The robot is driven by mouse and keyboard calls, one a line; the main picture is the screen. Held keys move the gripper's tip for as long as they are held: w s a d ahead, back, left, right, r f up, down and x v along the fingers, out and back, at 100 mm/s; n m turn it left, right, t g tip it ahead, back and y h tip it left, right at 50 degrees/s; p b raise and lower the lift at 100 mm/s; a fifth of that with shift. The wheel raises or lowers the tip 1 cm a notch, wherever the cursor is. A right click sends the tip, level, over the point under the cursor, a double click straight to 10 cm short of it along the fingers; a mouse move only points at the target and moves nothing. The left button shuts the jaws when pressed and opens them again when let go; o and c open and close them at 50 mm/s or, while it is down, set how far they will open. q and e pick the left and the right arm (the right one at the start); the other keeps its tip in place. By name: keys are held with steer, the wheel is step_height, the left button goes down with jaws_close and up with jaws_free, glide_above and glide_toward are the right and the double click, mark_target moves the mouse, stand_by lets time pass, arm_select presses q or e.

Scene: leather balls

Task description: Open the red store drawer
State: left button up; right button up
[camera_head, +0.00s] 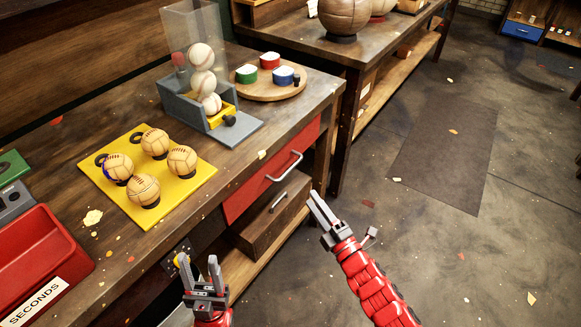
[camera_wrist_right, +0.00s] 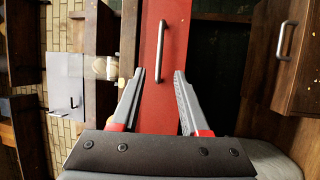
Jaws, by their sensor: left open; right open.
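The red store drawer (camera_head: 252,190) is in the front of the workbench, below its top. It looks shut, its face flush with the bench front. Its metal bar handle (camera_head: 284,167) stands out from the face. In the right wrist view, the red drawer face (camera_wrist_right: 158,108) runs upright in the middle with its handle (camera_wrist_right: 162,52) beyond the fingers. My right gripper (camera_head: 319,208) is open and empty, in front of the drawer and apart from the handle; its fingers (camera_wrist_right: 160,78) show there too. My left gripper (camera_head: 199,268) is open and empty, near the bench's front edge.
Below the red drawer is a wooden drawer (camera_head: 272,218) with its own handle. On the bench are a yellow mat (camera_head: 188,196) with several balls, a ball dispenser (camera_head: 185,98), a round board (camera_head: 262,94) and a red bin (camera_head: 38,250). Open floor (camera_head: 400,225) lies to the right.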

mark_target(290, 167)
steer(key=x, duration=1.2)
steer(key=shift+w+a, duration=0.2)
steer(key=shift+w, duration=0.15)
steer(key=shift+c, duration=0.3)
jaws_close()
stand_by(0.4)
